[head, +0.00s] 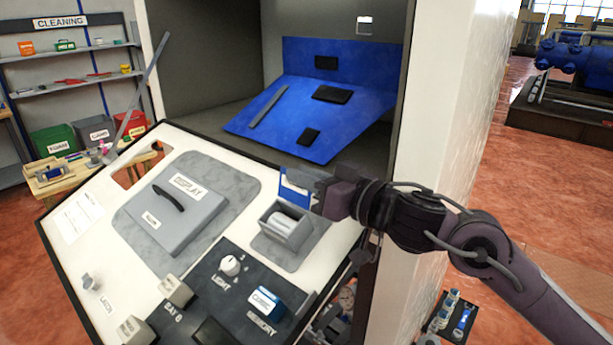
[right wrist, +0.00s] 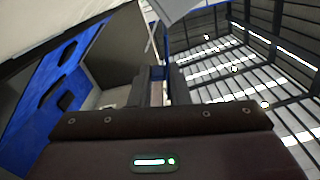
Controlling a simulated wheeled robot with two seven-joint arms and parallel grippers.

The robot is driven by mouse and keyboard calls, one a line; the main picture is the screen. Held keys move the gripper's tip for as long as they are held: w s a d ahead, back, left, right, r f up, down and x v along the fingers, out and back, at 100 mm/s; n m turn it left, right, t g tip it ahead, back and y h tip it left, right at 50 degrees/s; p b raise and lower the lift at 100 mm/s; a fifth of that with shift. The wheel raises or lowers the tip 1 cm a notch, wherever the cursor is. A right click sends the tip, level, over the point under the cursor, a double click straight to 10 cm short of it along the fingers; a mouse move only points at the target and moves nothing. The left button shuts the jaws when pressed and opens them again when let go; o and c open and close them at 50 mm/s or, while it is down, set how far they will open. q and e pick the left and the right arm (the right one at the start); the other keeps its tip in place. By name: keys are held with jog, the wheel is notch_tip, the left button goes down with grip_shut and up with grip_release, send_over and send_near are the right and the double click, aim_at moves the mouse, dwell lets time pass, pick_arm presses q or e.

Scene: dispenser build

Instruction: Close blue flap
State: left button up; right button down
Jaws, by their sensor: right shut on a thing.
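A small blue flap (head: 295,195) with a pale face stands raised above a grey box-shaped compartment (head: 288,230) on the sloping panel. A white rounded thing sits inside that compartment. My right gripper (head: 305,180) comes in from the right and is shut on the flap's upper part, which its dark fingers partly hide. In the right wrist view the fingers (right wrist: 155,85) point away from the camera, with a narrow blue strip beside and beyond them. My left gripper is not in view.
A large blue panel (head: 310,110) with black pads slopes inside the grey cabinet behind. A pale cabinet wall (head: 440,110) stands close behind my right arm.

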jog(key=shift+s+a+n, duration=0.1)
jog(key=shift+s+n, duration=0.05)
jog(key=shift+n, duration=0.25)
jog(key=n, duration=0.1)
jog(key=s+n+b, duration=0.1)
jog(key=shift+a+n, duration=0.3)
jog(key=shift+a, duration=0.1)
jog(key=shift+s+a+n+b, duration=0.25)
jog(key=shift+n+b, duration=0.2)
jog(key=shift+n, duration=0.4)
jog(key=shift+s+a+n+b, duration=0.15)
jog(key=shift+s+n+b, duration=0.25)
jog(key=shift+n, duration=0.45)
jog(key=shift+r, duration=0.1)
jog(key=c, duration=1.4)
grip_release()
jog(key=shift+c, duration=0.2)
jog(key=b+v, duration=0.2)
jog(key=v, duration=0.5)
jog(key=shift+s+d+b, duration=0.2)
jog(key=shift+d+b, duration=0.1)
jog(key=shift+b, duration=0.1)
